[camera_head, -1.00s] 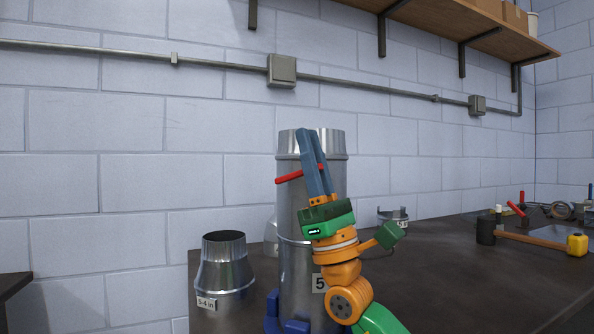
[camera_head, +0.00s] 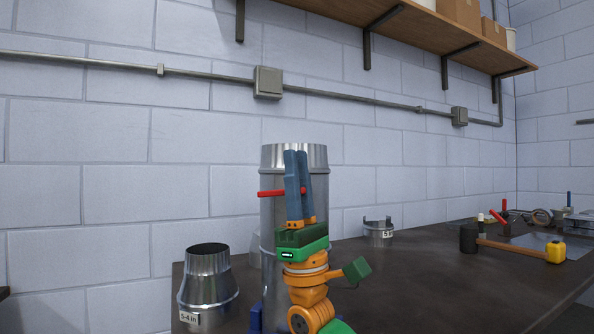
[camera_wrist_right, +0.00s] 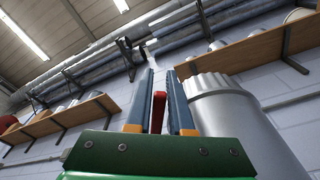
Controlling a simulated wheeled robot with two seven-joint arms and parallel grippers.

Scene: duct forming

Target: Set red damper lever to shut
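The red damper lever (camera_head: 270,194) sticks out to the left from the upper part of a tall metal duct (camera_head: 270,228) and looks nearly level. My right gripper (camera_head: 297,152) points upward in front of the duct, with its blue fingers across the lever. In the right wrist view the lever (camera_wrist_right: 158,112) lies in the narrow space between the two fingers (camera_wrist_right: 161,75), close to both, and the gripper looks shut on it. The fingers hide the lever's middle in the head view. My left gripper is not in view.
A tapered metal reducer (camera_head: 208,280) stands left of the duct on the dark table (camera_head: 420,285). A metal collar (camera_head: 378,233) sits behind at right. A mallet (camera_head: 510,246) and other tools lie at the far right. A shelf (camera_head: 430,30) hangs above.

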